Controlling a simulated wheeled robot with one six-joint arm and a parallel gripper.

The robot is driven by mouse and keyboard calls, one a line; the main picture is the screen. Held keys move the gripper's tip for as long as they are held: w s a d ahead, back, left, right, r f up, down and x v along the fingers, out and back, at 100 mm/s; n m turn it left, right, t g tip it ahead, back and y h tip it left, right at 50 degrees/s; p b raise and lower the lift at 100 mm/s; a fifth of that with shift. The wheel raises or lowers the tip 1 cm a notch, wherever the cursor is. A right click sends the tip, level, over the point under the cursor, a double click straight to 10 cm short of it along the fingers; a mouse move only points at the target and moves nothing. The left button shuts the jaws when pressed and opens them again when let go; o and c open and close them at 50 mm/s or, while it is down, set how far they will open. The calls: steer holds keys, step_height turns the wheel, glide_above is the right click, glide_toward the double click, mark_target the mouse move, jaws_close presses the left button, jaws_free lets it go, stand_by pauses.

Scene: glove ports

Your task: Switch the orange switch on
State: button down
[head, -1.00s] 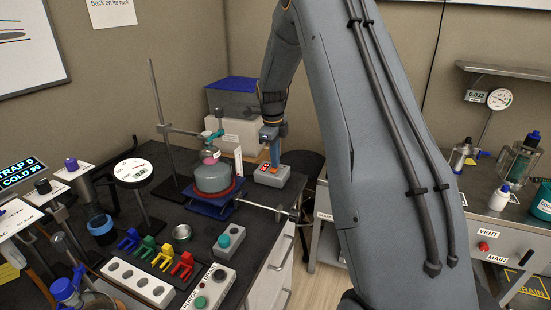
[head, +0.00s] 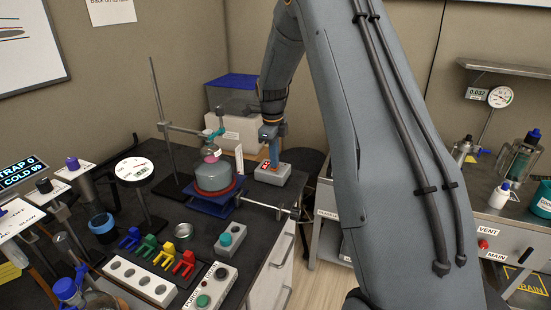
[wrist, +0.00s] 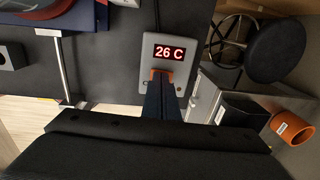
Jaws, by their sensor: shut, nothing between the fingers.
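A pale grey control box (head: 273,176) with a red-lit display stands on the dark bench's right end. In the wrist view its display (wrist: 170,53) reads 26 C. The orange switch (wrist: 162,74) shows only as a small orange patch on the box below the display; the rest is hidden behind my fingers. My gripper (wrist: 161,84) is shut and empty, with its fingertips at the switch. I cannot tell whether they press on it. In the head view my gripper (head: 273,160) points down over the box. The switch's position is not readable.
A round flask (head: 213,175) in a red-rimmed heater on a blue jack (head: 207,202) stands left of the box. A metal rod (head: 268,207) juts past the bench edge. A dark stool (wrist: 257,48) is right of the bench.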

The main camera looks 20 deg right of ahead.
steer(key=shift+r, duration=0.55)
step_height(320, 180, up, 13)
steer(key=s+a+b, duration=0.1)
steer(key=shift+a+f+b, duration=0.15)
steer(key=shift+a+b, duration=0.1)
steer(key=shift+b, duration=0.25)
